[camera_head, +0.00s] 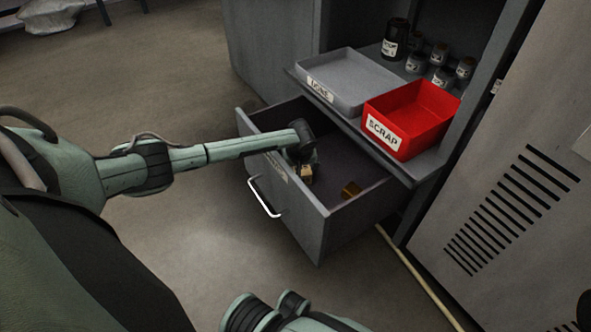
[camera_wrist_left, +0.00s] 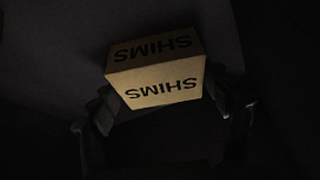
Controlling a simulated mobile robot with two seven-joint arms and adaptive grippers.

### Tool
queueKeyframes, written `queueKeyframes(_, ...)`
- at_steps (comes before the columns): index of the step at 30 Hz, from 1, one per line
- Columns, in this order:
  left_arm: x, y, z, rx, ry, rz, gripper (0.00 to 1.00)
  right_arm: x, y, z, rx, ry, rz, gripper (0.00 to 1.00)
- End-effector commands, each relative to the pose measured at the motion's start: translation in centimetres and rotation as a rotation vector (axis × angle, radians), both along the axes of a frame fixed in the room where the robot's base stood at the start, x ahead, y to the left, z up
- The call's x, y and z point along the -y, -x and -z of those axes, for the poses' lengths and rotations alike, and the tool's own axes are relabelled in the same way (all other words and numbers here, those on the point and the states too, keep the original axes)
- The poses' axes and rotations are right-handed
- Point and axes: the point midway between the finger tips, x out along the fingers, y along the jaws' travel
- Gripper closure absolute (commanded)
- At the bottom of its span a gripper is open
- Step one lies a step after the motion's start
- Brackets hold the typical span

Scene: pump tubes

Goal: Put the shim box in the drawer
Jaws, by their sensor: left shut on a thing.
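The drawer (camera_head: 302,225) is pulled open, with its white handle on the front. My left arm reaches over the drawer front, and my left gripper (camera_head: 305,172) is inside the drawer opening, near the front. It is shut on the tan shim box (camera_head: 306,174), which is mostly hidden by the gripper in the head view. In the left wrist view the shim box (camera_wrist_left: 155,82) shows "SHIMS" on two faces and sits between the dark fingers. I cannot tell whether it touches the drawer floor. My right gripper is not in view.
Above, a shelf holds a grey tray (camera_head: 345,104), a red scrap bin (camera_head: 436,135) and several dark jars (camera_head: 441,54). A grey vented cabinet (camera_head: 520,190) stands at right.

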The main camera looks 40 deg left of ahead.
Motion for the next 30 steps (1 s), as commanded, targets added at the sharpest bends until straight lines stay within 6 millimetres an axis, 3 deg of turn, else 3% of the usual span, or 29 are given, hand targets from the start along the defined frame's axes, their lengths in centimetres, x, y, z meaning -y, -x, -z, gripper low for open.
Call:
queueKeyframes(2,0.0,0.0,0.2,0.001,-0.001,0.0,0.62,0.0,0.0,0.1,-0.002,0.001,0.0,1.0)
queueKeyframes(3,0.0,0.0,0.2,-0.001,-0.001,0.0,0.18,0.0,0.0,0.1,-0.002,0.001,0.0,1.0)
queueKeyframes(7,0.0,0.0,0.1,-0.001,-0.001,0.0,0.02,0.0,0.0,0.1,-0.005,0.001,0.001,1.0)
queueKeyframes(18,0.0,0.0,-0.2,0.001,0.001,-0.001,0.02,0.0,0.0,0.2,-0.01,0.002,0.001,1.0)
queueKeyframes(23,0.5,0.5,-2.3,0.001,0.0,0.001,0.02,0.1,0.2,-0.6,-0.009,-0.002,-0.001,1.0)
queueKeyframes(30,1.5,1.5,-5.9,0.002,-0.001,0.001,0.02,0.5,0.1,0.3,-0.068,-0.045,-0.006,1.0)
